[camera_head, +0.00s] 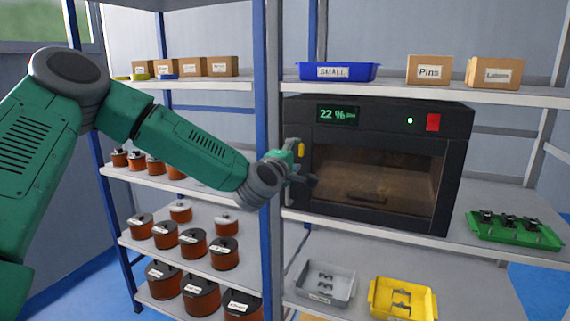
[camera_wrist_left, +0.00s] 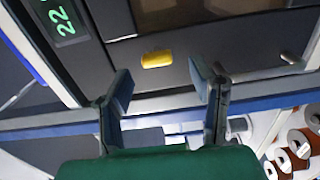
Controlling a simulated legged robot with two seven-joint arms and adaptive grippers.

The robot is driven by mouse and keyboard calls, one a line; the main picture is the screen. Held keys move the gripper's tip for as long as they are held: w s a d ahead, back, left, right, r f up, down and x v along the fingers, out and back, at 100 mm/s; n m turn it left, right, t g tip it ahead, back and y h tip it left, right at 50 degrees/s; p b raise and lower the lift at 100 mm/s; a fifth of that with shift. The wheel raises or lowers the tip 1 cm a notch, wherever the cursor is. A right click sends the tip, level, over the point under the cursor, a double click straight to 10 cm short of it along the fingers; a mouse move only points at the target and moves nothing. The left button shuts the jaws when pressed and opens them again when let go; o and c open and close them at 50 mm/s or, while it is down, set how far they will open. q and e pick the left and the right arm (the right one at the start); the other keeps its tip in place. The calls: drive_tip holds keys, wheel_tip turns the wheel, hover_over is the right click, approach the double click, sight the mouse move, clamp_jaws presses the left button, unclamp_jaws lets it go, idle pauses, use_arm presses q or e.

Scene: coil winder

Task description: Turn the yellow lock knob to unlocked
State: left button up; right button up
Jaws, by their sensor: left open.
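The yellow lock knob (camera_head: 301,149) is on the left front edge of a black oven-like cabinet (camera_head: 385,220). In the head view it looks taller than wide, partly beside my left gripper (camera_head: 303,168). In the left wrist view the yellow knob (camera_wrist_left: 156,59) shows clearly as a short bar lying across the picture. My left gripper (camera_wrist_left: 161,80) is open and empty there, its fingers spread to either side of the knob's position. The knob seems to lie beyond the fingertips, with no contact visible. My right gripper is in neither view.
The cabinet stands on a shelf beside a blue upright (camera_head: 265,60). A blue bin (camera_head: 338,79) sits above it. A green tray (camera_head: 512,232) stands to its right. Several copper coils (camera_head: 193,243) fill the left shelves. Grey (camera_head: 325,285) and yellow (camera_head: 402,300) trays are below.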

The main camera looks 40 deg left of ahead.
use_arm(q)
drive_tip(key=v, duration=0.8)
drive_tip(key=shift+s+a, duration=0.2)
drive_tip(key=shift+a, duration=0.2)
drive_tip(key=shift+d+f, duration=0.1)
drive_tip(key=shift+d, duration=0.05)
